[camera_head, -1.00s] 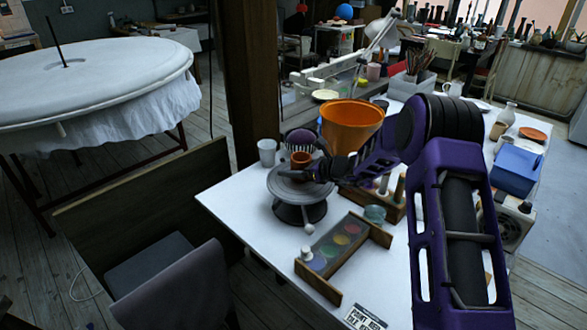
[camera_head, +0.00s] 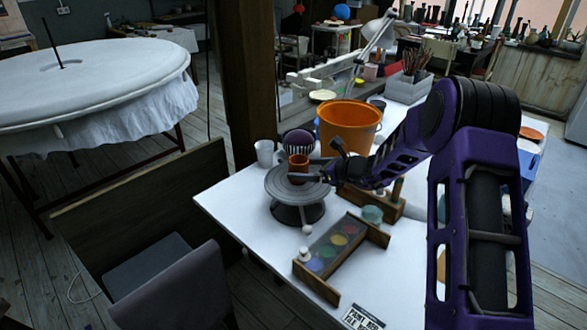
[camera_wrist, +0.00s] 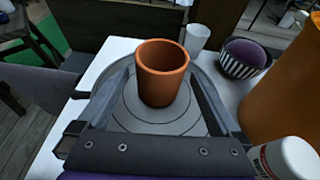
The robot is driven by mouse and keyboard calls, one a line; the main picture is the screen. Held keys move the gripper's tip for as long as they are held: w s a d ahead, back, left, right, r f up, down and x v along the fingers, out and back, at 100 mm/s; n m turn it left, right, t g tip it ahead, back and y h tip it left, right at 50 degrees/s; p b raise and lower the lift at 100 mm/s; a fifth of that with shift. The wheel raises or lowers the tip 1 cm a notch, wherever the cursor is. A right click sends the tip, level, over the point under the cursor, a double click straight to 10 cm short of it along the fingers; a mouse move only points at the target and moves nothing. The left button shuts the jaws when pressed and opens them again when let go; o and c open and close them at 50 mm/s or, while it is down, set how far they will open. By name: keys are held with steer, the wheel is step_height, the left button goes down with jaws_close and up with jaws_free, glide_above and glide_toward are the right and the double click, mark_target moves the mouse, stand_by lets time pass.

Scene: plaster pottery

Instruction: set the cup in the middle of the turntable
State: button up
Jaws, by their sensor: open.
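The cup (camera_head: 298,163) is a terracotta-brown, handleless pot. It stands upright on the grey turntable (camera_head: 283,193), at or close to the middle of its disc. In the wrist view the cup (camera_wrist: 162,80) shows its empty inside, and rings on the turntable (camera_wrist: 118,118) surround its base. My gripper (camera_head: 318,176) is low over the right side of the disc. In the wrist view my gripper (camera_wrist: 160,92) is open, with one finger on each side of the cup and visible gaps between. The cup's far side is hidden.
A pale cup (camera_head: 265,153) and a striped bowl with a purple dome (camera_head: 299,141) stand behind the turntable. A large orange bucket (camera_head: 349,127) is close on the right. A paint rack (camera_head: 335,248) lies in front. A white bottle (camera_wrist: 285,160) is near my gripper.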

mark_target(307, 169)
steer(key=v, duration=0.6)
steer(key=shift+s+d, duration=0.1)
